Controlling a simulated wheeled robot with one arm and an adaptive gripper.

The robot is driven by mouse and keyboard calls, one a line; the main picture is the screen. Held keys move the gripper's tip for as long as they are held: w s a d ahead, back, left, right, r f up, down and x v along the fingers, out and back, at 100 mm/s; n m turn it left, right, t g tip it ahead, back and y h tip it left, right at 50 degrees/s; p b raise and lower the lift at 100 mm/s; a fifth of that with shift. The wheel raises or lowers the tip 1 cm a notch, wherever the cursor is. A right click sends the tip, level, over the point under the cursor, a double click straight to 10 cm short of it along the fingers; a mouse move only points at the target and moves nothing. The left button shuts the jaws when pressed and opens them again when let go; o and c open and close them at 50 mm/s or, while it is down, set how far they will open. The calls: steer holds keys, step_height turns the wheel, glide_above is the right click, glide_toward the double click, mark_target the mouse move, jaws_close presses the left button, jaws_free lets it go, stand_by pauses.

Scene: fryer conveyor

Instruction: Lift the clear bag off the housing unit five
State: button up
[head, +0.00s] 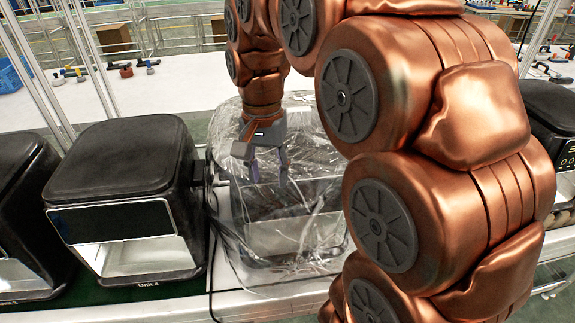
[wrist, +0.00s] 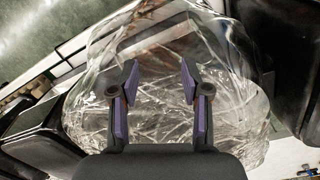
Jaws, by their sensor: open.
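A clear, crinkled plastic bag (head: 305,225) is draped over a boxy housing unit (head: 275,238) in the middle of the head view. The unit shows through the film, and its label cannot be read. The bag (wrist: 235,110) also fills most of the wrist view, with creases and shiny folds. My gripper (head: 268,182) is over the bag with its fingers pointing down. In the wrist view my gripper (wrist: 160,85) has its two purple-padded fingers apart, with film behind the gap. I cannot tell whether the fingertips touch the film.
A black housing unit (head: 125,190) labelled "UNIT 4" stands close on the left, with another dark unit (head: 25,215) beyond it. A further dark unit (head: 550,120) stands at the right. Behind, a white table (head: 170,90) holds small tools.

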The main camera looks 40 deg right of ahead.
steer(key=s+a+f+n+b, duration=0.2)
steer(key=s+a+f+n, duration=0.1)
steer(key=s+f, duration=0.3)
steer(key=shift+s+a+n, duration=0.4)
steer(key=shift+s+n, duration=0.15)
steer(key=shift+n, duration=0.05)
steer(key=shift+f, duration=0.1)
steer(key=s+a+f+n, duration=0.2)
steer(key=s+f+n, duration=0.3)
steer(key=s, duration=0.5)
steer(key=shift+s+a+f+n+g, duration=0.3)
steer(key=shift+a+f+g, duration=0.1)
steer(key=shift+f, duration=0.3)
